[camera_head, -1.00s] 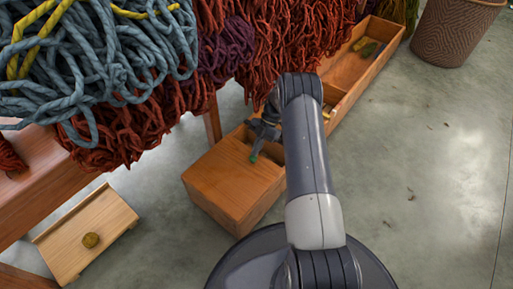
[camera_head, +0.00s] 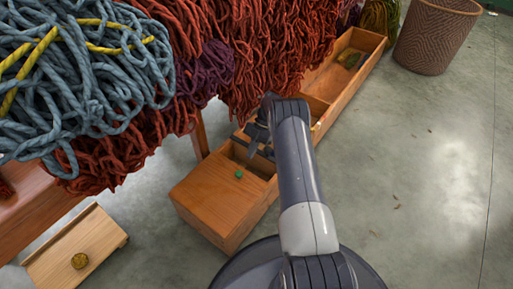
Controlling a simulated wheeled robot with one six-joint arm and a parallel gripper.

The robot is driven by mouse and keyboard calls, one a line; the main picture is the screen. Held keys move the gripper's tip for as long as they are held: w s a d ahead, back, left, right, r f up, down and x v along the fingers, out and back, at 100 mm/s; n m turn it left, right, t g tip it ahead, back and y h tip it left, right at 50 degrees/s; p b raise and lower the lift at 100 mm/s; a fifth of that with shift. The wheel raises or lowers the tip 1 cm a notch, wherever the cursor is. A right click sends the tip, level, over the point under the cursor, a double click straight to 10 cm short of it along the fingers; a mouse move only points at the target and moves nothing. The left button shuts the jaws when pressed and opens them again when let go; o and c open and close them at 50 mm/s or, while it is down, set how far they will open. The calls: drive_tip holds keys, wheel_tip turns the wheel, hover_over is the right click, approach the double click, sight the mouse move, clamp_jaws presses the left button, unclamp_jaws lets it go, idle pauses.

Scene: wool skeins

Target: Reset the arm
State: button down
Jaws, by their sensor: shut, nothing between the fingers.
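My gripper (camera_head: 255,143) is above the long wooden box (camera_head: 215,197), near its inner compartment, at the end of my dark grey arm. It is shut with nothing between its fingers. A small green piece (camera_head: 239,174) lies on the box near the edge of its closed near part, below and apart from the gripper. The arm partly hides the middle of the box.
Red-brown, purple and blue-grey wool skeins (camera_head: 90,75) hang over a wooden table (camera_head: 35,212) at left. A low wooden board (camera_head: 92,238) holds a round yellowish piece (camera_head: 79,261). A wicker basket (camera_head: 436,38) stands at upper right.

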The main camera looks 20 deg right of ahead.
drive_tip(key=shift+w+d+f, duration=0.35)
drive_tip(key=shift+w+d, duration=0.05)
drive_tip(key=shift+d, duration=0.25)
drive_tip(key=shift+w+d+f, duration=0.3)
drive_tip(key=shift+w+d, duration=0.1)
drive_tip(key=shift+d, duration=0.25)
drive_tip(key=shift+r, duration=0.1)
